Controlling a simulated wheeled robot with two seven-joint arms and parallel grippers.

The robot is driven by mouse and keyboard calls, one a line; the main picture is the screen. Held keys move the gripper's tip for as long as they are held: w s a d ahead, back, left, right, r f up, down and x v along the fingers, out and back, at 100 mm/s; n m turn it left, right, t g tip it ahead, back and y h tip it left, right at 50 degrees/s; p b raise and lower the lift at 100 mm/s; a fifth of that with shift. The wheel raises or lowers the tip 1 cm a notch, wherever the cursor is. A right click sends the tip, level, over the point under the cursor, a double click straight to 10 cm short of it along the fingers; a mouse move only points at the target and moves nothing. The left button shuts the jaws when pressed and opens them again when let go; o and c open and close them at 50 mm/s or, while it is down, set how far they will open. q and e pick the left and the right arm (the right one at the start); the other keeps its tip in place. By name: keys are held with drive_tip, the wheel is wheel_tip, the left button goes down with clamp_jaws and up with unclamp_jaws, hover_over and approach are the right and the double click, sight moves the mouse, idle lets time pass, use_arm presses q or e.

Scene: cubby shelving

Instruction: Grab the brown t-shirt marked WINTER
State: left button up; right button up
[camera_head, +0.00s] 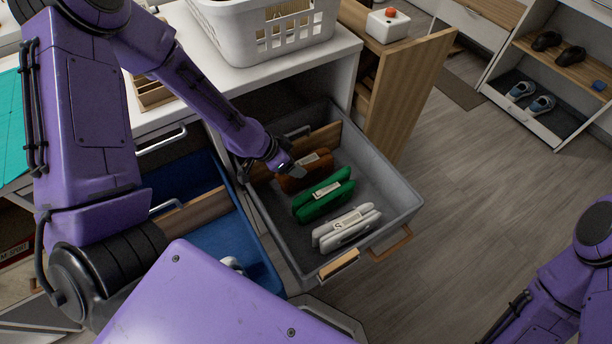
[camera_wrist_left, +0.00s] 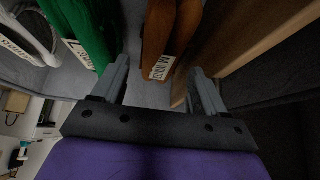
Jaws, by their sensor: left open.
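The brown t-shirt (camera_head: 318,158) is folded and stands on edge in the open grey drawer, at the back of a row of folded shirts. Its white label shows in the head view, but its word is too small to read. My left gripper (camera_head: 289,168) reaches down at the left end of the brown shirt. In the left wrist view, the brown shirt (camera_wrist_left: 177,28) lies ahead between the two open fingers, its label facing me; the jaws hold nothing. My right gripper is out of view.
A green shirt (camera_head: 324,201) and a white shirt (camera_head: 347,229) stand in front in the grey drawer (camera_head: 395,198). A wooden divider (camera_head: 326,135) is close behind the brown shirt. A blue drawer (camera_head: 214,235) is open at left. A white basket (camera_head: 262,30) sits on the counter.

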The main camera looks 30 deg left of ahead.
sight(309, 165)
use_arm(q)
drive_tip(key=x, duration=0.3)
drive_tip(key=b+x, duration=0.1)
drive_tip(key=x, duration=0.2)
drive_tip(key=w+x, duration=0.1)
drive_tip(key=x, duration=0.2)
drive_tip(key=shift+d+r+b, duration=0.1)
drive_tip(key=shift+r+b, duration=0.2)
drive_tip(key=c, duration=0.8)
drive_tip(key=shift+c, duration=0.2)
